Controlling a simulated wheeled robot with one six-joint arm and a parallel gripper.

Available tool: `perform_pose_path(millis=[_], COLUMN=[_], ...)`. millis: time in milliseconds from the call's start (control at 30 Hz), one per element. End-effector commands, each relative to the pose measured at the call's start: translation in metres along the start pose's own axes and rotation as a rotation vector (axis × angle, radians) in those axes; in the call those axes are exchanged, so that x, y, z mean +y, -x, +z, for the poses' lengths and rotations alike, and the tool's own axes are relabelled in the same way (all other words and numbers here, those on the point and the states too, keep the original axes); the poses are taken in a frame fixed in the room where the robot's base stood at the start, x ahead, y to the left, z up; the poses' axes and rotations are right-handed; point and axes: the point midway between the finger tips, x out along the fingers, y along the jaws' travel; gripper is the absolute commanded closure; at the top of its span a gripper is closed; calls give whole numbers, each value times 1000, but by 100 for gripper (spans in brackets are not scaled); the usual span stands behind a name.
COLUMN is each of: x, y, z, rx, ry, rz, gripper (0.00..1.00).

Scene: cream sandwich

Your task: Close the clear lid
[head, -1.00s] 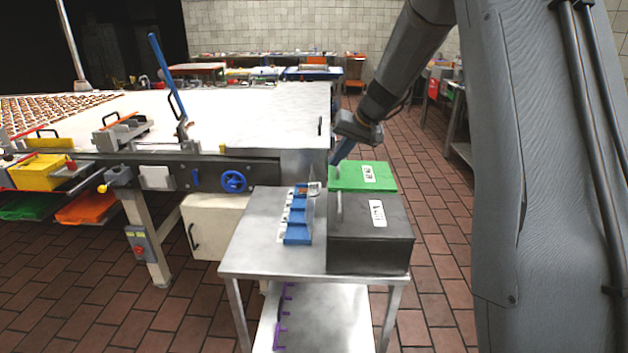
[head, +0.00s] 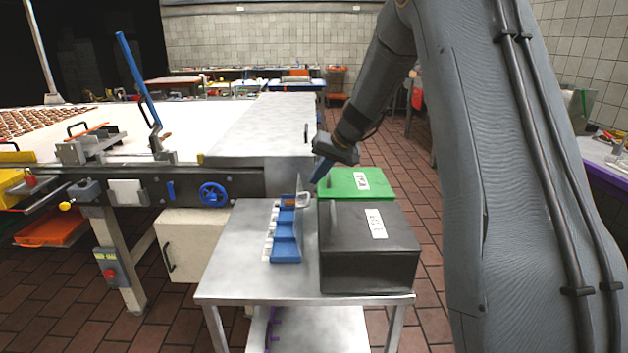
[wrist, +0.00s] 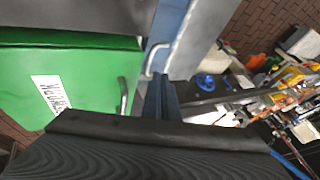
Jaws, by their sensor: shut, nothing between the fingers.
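A blue tray (head: 285,250) with several compartments sits on the steel cart. Its clear lid (head: 300,183) is hard to make out; it seems to stand open, near upright, along the tray's right side. A pale handle (head: 304,199) shows at the tray's far end, and a pale handle (wrist: 155,58) shows just ahead of the fingers in the wrist view. My gripper (head: 319,173) is shut and empty, above and just right of the tray's far end. Its blue fingers (wrist: 162,98) point toward the handle; whether they touch it I cannot tell.
A black box (head: 368,255) and a green box (head: 357,183), both with upright handles, stand close on the tray's right. The steel cart top (head: 235,270) is bare left of the tray. A conveyor with a blue handwheel (head: 214,194) stands behind on the left.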

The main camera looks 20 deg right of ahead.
Motion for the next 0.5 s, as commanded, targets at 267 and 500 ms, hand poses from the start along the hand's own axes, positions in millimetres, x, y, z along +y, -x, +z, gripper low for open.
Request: perform_pose_path(millis=[267,500], x=[-1,0], y=[-47,-74], z=[1,1], rx=[-3,-2], ry=[1,1], rz=[0,0], gripper=[100,100])
